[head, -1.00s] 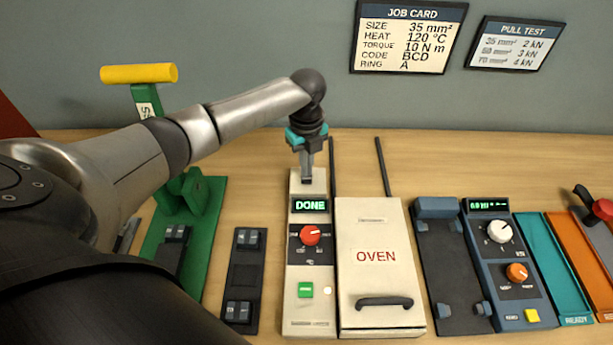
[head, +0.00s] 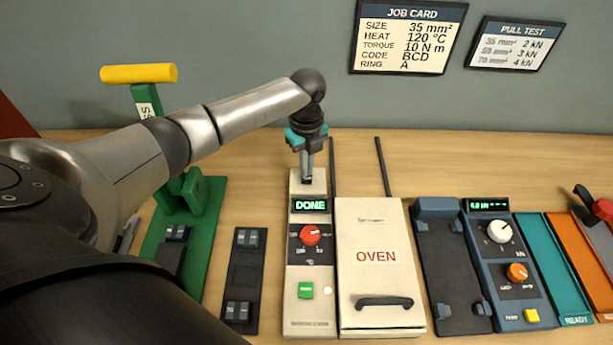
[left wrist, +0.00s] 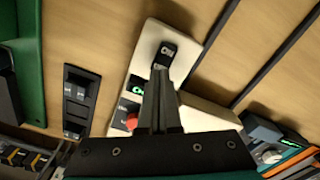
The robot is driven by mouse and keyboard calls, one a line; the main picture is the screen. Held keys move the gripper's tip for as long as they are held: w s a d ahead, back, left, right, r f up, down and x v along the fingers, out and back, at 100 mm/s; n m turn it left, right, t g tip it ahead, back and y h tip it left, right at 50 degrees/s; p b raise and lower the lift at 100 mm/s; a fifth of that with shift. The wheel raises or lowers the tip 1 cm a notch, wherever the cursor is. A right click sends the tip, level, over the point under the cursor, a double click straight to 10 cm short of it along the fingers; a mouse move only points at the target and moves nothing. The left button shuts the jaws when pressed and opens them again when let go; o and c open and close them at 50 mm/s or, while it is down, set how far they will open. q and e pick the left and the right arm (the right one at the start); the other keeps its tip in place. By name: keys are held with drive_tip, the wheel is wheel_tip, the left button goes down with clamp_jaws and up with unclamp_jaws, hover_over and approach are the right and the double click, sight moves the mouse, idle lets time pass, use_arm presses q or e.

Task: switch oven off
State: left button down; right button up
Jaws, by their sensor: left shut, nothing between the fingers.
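The oven control panel (head: 296,265) is a long cream box with a lit green display (head: 310,205) reading DONE, a red knob (head: 310,235) and a green button (head: 305,290). To its right stands the cream oven (head: 376,232), its lid down. In the left wrist view a black rocker switch (left wrist: 167,50) with white markings sits at the far end of the panel. My left gripper (head: 307,180) is shut and empty, pointing down at that end. In the left wrist view its fingertips (left wrist: 160,70) are at the switch and hide part of it; contact is unclear. My right gripper is not in view.
A green press (head: 211,225) with a yellow handle stands left, beside a dark tray (head: 245,272). A blue tester (head: 507,265) and teal and orange trays are at the right. A job card (head: 410,38) hangs on the wall. The table behind the oven is mostly clear.

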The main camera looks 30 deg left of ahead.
sight(306, 179)
use_arm(q)
drive_tip(key=shift+f+b, duration=0.6)
drive_tip(key=shift+f, duration=0.4)
idle(0.7)
drive_tip(key=shift+s, duration=0.1)
wheel_tip(306, 179, up, 7)
drive_tip(key=p, duration=0.7)
drive_tip(key=shift+p, duration=0.35)
